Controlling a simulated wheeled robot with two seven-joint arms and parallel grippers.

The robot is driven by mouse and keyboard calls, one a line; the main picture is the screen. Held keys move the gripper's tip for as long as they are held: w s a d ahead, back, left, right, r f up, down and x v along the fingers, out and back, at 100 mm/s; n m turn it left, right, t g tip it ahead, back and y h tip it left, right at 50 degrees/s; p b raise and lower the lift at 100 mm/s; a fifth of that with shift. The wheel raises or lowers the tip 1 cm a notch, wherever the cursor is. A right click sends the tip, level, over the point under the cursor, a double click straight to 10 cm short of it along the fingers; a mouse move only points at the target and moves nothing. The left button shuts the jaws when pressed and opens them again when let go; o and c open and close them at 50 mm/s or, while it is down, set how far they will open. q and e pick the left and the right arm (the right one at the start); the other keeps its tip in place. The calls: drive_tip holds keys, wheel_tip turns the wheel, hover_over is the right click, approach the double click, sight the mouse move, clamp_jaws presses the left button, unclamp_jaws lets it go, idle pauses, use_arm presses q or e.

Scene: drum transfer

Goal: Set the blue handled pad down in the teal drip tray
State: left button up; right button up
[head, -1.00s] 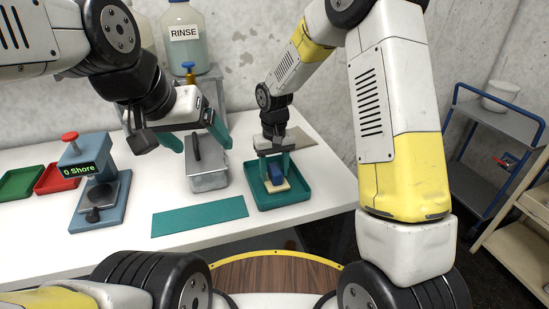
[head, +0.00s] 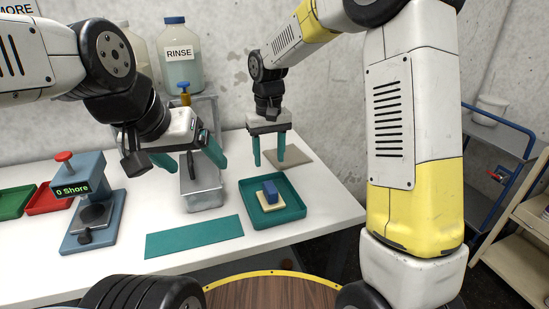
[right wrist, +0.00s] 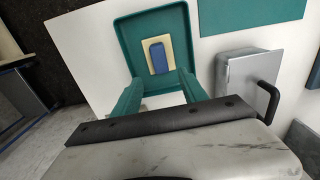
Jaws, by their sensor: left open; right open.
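The pad, a cream slab with a blue handle (head: 270,190), lies flat inside the teal drip tray (head: 298,212). In the right wrist view the blue handle (right wrist: 158,57) stands on the cream slab, with the tray floor (right wrist: 135,35) around it. My right gripper (head: 269,165) is open and empty, above and behind the tray, with its teal fingers apart. In the right wrist view its fingers (right wrist: 163,90) do not touch the pad. My left gripper (head: 195,165) is open by the grey metal box (head: 203,196); whether it touches the box's dark handle I cannot tell.
A teal mat (head: 195,237) lies in front of the box. A hardness tester (head: 88,205) and red (head: 45,200) and green (head: 12,203) trays stand at the left. The RINSE bottle (head: 183,65) is at the back. A grey-beige plate (head: 292,156) lies behind the tray.

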drive_tip(key=s+d+r+m+t, duration=0.1)
drive_tip(key=s+d+r+t, duration=0.1)
drive_tip(key=s+d+r, duration=0.2)
drive_tip(key=s+d+r+m+t+y, duration=0.1)
drive_tip(key=s+d+r, duration=0.3)
drive_tip(key=s, duration=0.6)
drive_tip(key=s+d+r+m+t+y, duration=0.1)
drive_tip(key=s+d+r+t, duration=0.2)
drive_tip(key=s+d, duration=0.3)
drive_tip(key=shift+s+d+r, duration=0.35)
drive_tip(key=shift+s+r, duration=0.2)
drive_tip(key=shift+s, duration=0.1)
